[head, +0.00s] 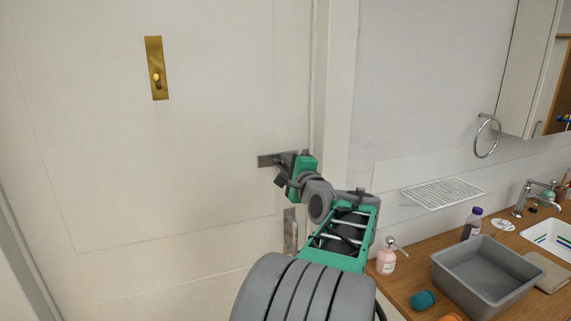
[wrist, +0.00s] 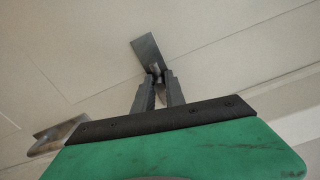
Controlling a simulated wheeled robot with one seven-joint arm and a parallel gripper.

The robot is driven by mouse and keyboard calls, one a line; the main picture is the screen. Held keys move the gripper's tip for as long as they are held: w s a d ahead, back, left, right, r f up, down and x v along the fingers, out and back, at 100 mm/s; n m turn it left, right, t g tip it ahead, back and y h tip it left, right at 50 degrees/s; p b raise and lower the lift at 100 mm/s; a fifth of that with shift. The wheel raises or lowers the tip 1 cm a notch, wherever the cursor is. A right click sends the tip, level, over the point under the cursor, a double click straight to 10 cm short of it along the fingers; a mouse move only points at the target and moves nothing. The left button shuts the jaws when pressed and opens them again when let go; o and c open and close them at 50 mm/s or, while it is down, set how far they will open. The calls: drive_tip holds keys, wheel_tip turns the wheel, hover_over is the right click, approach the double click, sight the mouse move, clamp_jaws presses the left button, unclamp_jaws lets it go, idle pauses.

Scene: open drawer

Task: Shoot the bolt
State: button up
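The bolt (head: 266,160) is a dark grey metal plate fixed flat on the cream door, close to the door's right edge. In the wrist view the bolt's plate (wrist: 147,47) lies just beyond my fingertips, with a small knob (wrist: 157,69) at its near end. My gripper (head: 284,166) is at the bolt in the head view and hides much of it. In the wrist view my gripper's fingers (wrist: 159,77) are close together with a narrow gap, one on each side of the knob, and look shut on it.
A brass plate with a knob (head: 153,68) is higher on the door. A metal door fitting (head: 290,218) sits below the bolt, partly behind my arm. Right of the door frame (head: 337,85), a wooden counter (head: 397,284) holds a grey basin (head: 486,273) and a pink soap bottle (head: 386,262).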

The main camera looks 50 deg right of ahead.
clamp_jaws()
idle(0.8)
